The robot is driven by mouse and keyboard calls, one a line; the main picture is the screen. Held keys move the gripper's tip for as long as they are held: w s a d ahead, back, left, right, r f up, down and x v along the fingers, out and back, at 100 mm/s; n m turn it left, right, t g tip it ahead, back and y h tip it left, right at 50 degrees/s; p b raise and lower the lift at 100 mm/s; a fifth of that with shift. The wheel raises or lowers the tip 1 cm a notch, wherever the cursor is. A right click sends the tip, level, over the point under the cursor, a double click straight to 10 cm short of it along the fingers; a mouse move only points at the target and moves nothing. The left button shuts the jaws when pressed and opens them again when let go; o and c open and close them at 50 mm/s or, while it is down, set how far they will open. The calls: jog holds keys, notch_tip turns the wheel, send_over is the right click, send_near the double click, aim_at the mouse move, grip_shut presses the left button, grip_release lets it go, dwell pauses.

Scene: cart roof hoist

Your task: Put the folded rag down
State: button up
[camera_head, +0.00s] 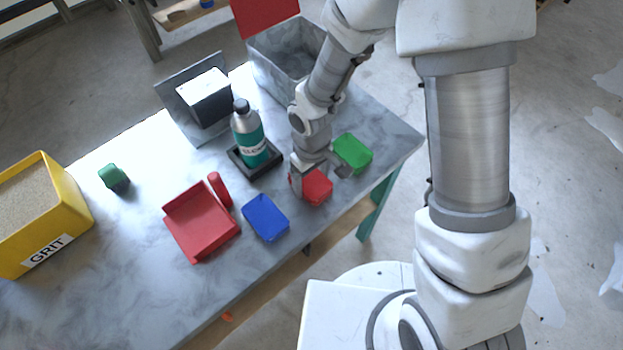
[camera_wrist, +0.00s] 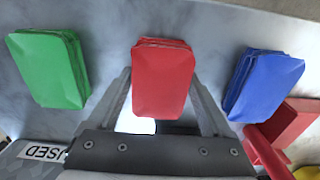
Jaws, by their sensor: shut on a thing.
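A red folded rag (camera_head: 317,188) is between the fingers of my gripper (camera_head: 321,178) near the table's front edge. In the wrist view the red rag (camera_wrist: 162,80) lies flat and square between the two fingers, which are shut on its sides. It is at or just above the table top; I cannot tell if it touches. A green folded rag (camera_head: 352,152) lies to its right in the head view, and a blue folded rag (camera_head: 265,218) to its left. The wrist view also shows the green rag (camera_wrist: 48,68) and the blue rag (camera_wrist: 264,86), both apart from my fingers.
A red dustpan (camera_head: 200,222) lies left of the blue rag. A bottle (camera_head: 248,135) stands in a black tray behind. A yellow GRIT box (camera_head: 75,218) and small green block (camera_head: 113,178) are left.

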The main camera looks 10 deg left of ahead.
aim_at(312, 181)
jog(key=shift+f, duration=0.15)
jog(key=o, duration=1.4)
notch_tip(312, 181, up, 12)
jog(key=p, duration=0.3)
jog(key=d+r+m+t, duration=0.3)
jog(key=d+r+m, duration=0.2)
jog(key=d+r, duration=0.8)
jog(key=s+d+r+m+t, duration=0.1)
jog(key=s+d+r, duration=0.1)
jog(key=r, duration=0.1)
jog(key=s+d+r+m, duration=0.2)
jog(key=s+r, duration=0.1)
jog(key=s+d+r+m+t, duration=0.1)
jog(key=s+d+r+m, duration=0.1)
jog(key=s+d+r, duration=0.1)
jog(key=shift+r+t+b, duration=0.25)
jog(key=shift+t+b, duration=0.05)
